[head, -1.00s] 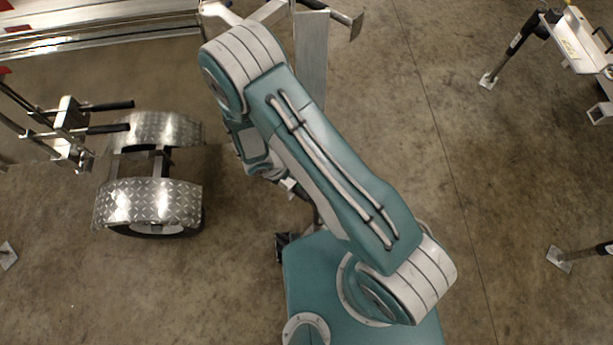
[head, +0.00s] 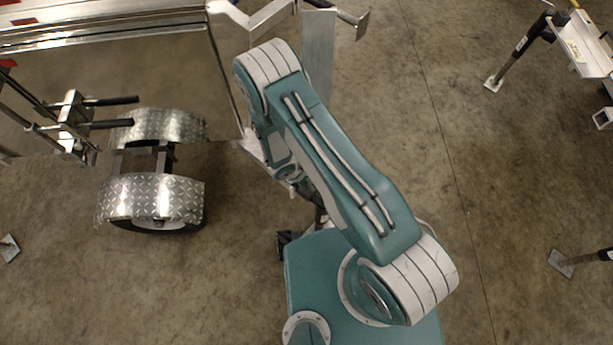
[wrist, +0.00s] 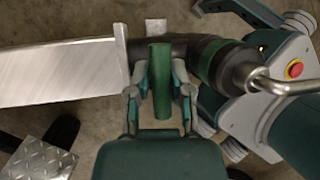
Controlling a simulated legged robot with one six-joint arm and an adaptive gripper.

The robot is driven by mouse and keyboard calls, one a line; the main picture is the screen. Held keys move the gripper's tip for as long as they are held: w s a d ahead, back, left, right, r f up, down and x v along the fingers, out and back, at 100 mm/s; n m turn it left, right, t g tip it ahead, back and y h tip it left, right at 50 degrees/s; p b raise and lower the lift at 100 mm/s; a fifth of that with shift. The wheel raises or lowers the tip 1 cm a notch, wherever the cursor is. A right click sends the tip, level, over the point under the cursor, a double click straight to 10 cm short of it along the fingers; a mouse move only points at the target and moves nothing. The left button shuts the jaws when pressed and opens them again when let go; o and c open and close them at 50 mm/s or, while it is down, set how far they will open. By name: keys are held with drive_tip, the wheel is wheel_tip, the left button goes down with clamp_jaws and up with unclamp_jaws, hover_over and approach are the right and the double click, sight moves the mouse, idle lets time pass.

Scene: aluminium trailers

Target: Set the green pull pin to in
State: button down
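In the wrist view a green cylindrical piece (wrist: 161,80), which looks like the green pull pin's handle, stands between the fingers of my gripper (wrist: 161,75). The fingers flank it closely on both sides. I cannot tell whether they press on it. The far end of the green piece lies over a dark horizontal tube (wrist: 190,47). The pin's inner end is hidden, so its setting does not show. In the head view my arm covers the gripper and the pin.
A bright metal beam (wrist: 60,75) lies left of the gripper in the wrist view. A bent metal crank (wrist: 285,87) is at the right. The head view shows a trailer with diamond-plate fenders (head: 150,195) at left and another trailer's metal frame (head: 585,45) at upper right.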

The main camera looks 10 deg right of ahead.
drive_tip(key=shift+d, duration=0.2)
drive_tip(key=shift+a+f, duration=0.15)
drive_tip(key=shift+f, duration=1.75)
drive_tip(key=c, duration=0.6)
unclamp_jaws()
drive_tip(key=shift+w+a, duration=0.1)
drive_tip(key=v, duration=1.2)
drive_tip(key=shift+f, duration=0.1)
